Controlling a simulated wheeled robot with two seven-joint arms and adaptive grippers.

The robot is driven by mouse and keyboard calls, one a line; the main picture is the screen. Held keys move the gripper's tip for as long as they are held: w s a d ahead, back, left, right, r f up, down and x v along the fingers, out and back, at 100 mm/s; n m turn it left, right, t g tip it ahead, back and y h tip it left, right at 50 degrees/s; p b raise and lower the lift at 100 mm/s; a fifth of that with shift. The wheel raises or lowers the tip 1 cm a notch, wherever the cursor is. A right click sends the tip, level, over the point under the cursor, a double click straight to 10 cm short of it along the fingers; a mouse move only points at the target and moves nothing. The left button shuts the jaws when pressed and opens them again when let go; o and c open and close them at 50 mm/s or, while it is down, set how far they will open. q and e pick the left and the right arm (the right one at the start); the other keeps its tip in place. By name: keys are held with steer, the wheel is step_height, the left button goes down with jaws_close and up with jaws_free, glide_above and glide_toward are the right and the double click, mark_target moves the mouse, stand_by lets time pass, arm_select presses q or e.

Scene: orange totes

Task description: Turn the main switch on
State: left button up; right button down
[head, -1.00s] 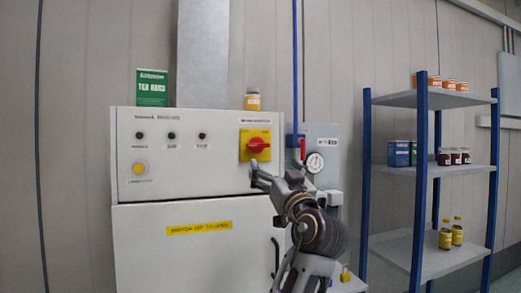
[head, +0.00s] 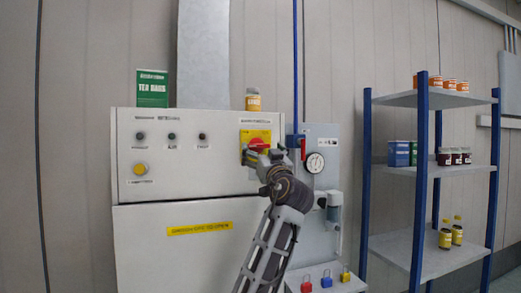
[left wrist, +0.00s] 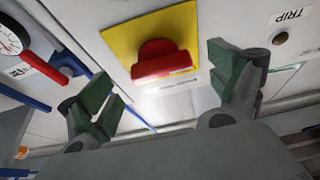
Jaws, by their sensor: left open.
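The main switch is a red rotary knob (head: 258,144) on a yellow plate (head: 246,134), at the upper right of a white cabinet (head: 160,214). My left gripper (head: 257,156) is just in front of the switch and covers its lower part in the head view. In the left wrist view the red knob (left wrist: 162,60) lies ahead, between and beyond the two green-padded fingertips of my open left gripper (left wrist: 165,90). The fingers look apart from the knob, with nothing between them. My right gripper is not in view.
A gauge panel (head: 323,215) with a red-handled valve (head: 302,147) is close right of the cabinet. A green tea box (head: 152,89) and a jar (head: 253,99) stand on top. A blue-posted shelf (head: 428,170) stands farther right.

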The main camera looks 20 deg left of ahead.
arm_select(q)
steer(key=shift+x, duration=0.85)
steer(key=c, duration=1)
